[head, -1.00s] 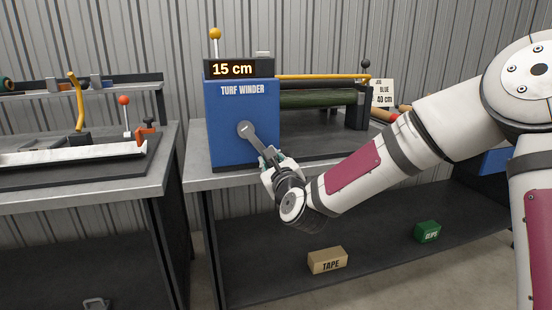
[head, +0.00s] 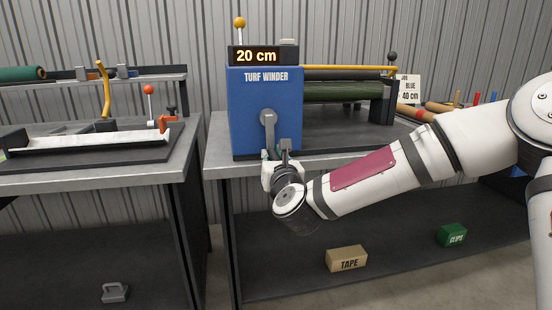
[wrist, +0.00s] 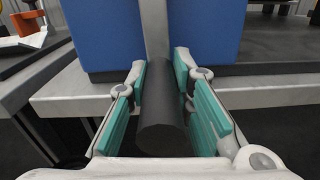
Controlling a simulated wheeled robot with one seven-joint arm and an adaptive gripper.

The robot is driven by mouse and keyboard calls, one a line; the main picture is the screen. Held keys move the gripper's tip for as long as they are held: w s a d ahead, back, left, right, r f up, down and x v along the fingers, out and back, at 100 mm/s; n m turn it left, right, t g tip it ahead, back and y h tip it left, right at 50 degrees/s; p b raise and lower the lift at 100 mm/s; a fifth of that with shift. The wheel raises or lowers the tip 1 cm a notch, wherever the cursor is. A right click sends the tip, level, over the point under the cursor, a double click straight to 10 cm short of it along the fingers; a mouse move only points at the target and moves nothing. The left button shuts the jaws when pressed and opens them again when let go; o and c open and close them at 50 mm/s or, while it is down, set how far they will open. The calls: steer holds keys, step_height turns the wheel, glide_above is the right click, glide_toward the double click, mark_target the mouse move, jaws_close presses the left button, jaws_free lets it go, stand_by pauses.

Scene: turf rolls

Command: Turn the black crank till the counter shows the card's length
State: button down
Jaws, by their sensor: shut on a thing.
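The blue turf winder (head: 265,100) stands on the bench, and its counter (head: 257,56) reads 20 cm. The card (head: 409,90) behind it reads "JOB BLUE 40 cm". The crank's grey arm (head: 269,130) hangs almost straight down from its hub on the winder's front. My gripper (head: 279,160) is at the lower end of the crank. In the wrist view, my gripper (wrist: 172,105) has its teal pads on both sides of the black crank handle (wrist: 160,115), shut on it. The handle's far end joins the crank arm (wrist: 154,30).
A green turf roll (head: 343,92) lies in the winder behind the blue housing. A left bench (head: 150,172) carries a white strip and red-handled tools. Tape (head: 346,259) and clips (head: 452,236) boxes sit on the lower shelf.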

steer(key=shift+s+a, duration=0.1)
steer(key=shift+a, duration=0.2)
steer(key=c, duration=1.4)
jaws_free()
steer(key=v, duration=1.2)
